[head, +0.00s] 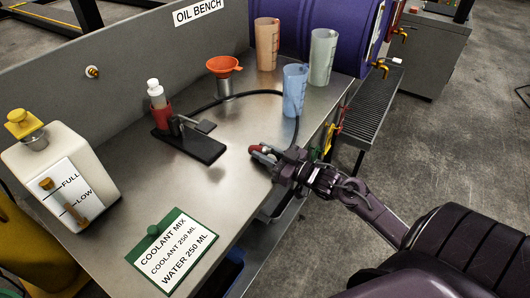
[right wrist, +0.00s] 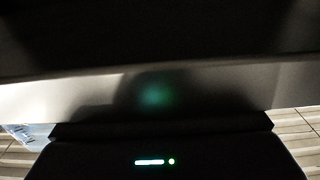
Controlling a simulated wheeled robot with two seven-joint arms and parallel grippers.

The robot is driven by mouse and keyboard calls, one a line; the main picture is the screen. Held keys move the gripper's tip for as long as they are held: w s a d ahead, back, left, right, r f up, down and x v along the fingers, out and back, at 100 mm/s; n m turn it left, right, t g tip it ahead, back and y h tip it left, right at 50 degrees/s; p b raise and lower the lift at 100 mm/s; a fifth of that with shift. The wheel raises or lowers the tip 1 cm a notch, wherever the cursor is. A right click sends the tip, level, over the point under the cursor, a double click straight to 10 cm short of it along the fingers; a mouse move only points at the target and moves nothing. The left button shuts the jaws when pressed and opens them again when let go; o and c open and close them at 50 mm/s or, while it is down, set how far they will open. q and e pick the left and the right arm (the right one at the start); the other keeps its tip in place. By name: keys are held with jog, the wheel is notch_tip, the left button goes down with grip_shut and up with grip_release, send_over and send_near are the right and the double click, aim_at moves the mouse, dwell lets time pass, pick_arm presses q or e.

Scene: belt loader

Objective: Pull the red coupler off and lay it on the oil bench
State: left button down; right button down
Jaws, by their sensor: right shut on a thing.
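My right gripper (head: 267,156) is at the right edge of the oil bench (head: 215,160) in the head view. It is shut on the red coupler (head: 256,149), of which only a small red part shows past the fingers, just over the bench top. I cannot tell whether the coupler touches the bench. A black hose (head: 262,92) loops across the bench and drops behind the blue beaker towards the gripper; its end is hidden. My left gripper is not in view.
A white jug (head: 62,165) and a coolant card (head: 172,248) are at left and front.

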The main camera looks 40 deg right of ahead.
jog(key=c, duration=1.1)
grip_release()
jog(key=v, duration=0.8)
jog(key=shift+w, duration=0.1)
